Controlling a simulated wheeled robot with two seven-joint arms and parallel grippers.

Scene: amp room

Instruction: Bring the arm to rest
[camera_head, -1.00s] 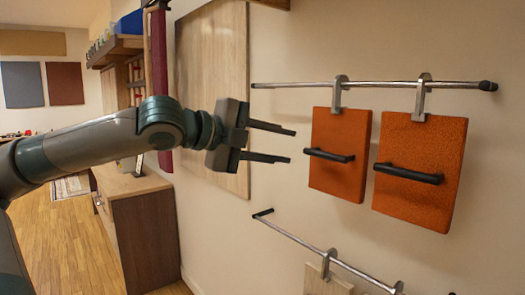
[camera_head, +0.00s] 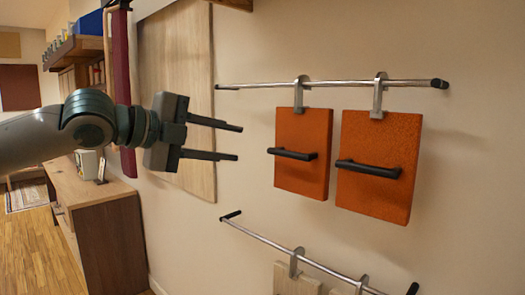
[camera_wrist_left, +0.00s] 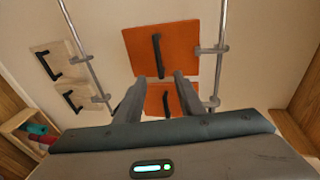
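My left gripper (camera_head: 240,143) comes in from the left in the head view. Its two dark fingers are apart with nothing between them, pointing right toward the wall. Two orange panels with black handles, the left panel (camera_head: 317,133) and the right panel (camera_head: 390,135), hang to the right of the fingertips. The gripper appears apart from both. In the left wrist view the fingers (camera_wrist_left: 160,80) are spread, with an orange panel (camera_wrist_left: 185,42) beyond them. My right gripper shows in neither view.
The panels hang by hooks from an upper metal rail (camera_head: 250,86). A lower rail (camera_head: 265,238) carries pale wooden panels (camera_head: 290,280). A wooden cabinet (camera_head: 110,235) and a shelf (camera_head: 75,50) stand at the left. Wooden floor (camera_head: 35,250) is open at the lower left.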

